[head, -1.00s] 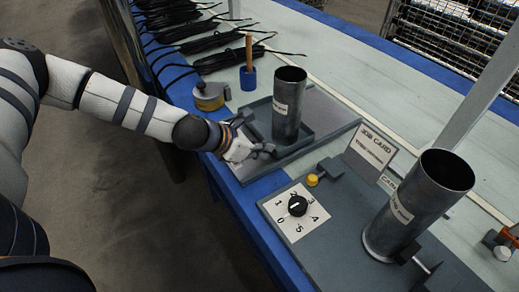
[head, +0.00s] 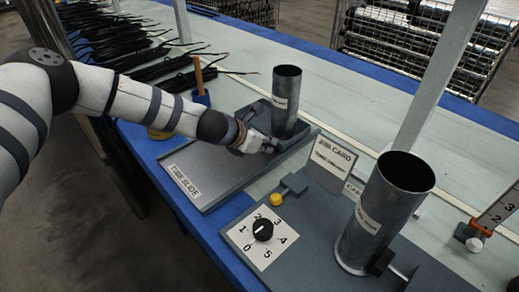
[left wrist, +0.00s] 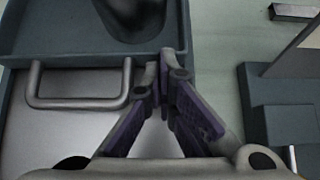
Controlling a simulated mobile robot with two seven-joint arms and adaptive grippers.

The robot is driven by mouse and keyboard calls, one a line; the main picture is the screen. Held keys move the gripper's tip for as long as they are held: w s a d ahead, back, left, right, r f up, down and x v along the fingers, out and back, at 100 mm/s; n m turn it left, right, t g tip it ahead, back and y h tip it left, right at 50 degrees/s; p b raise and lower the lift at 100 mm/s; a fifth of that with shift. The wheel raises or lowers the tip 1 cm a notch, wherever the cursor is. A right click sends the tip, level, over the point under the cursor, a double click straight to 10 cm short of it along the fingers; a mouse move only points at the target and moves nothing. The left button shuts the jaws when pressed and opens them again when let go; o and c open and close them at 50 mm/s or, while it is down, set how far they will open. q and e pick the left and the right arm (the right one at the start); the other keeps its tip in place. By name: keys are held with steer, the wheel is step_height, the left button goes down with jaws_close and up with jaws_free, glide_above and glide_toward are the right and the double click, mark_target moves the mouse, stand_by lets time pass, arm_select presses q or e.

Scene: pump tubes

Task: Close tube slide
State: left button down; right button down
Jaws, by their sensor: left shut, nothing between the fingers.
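A grey tray (head: 246,113) carries an upright metal tube (head: 286,95) and sits at the back of the grey base plate (head: 215,165) labelled "TUBE SLIDE". The front of the plate is bare. My left gripper (head: 268,147) is shut and empty, low at the tray's front side. In the left wrist view, my left fingertips (left wrist: 166,68) are together at the tray's front wall (left wrist: 60,58), just right of the tray's bar handle (left wrist: 78,103). Whether they touch the wall I cannot tell. My right gripper is out of view.
To the right stands a grey panel with a numbered dial (head: 263,229), a yellow button (head: 276,199), a job card (head: 331,160) and a larger metal tube (head: 382,215). Black cables (head: 110,45) lie at the far left. A post (head: 435,80) rises behind.

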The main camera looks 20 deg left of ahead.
arm_select(q)
steer(key=shift+w+d, duration=0.35)
steer(key=shift+w, duration=0.5)
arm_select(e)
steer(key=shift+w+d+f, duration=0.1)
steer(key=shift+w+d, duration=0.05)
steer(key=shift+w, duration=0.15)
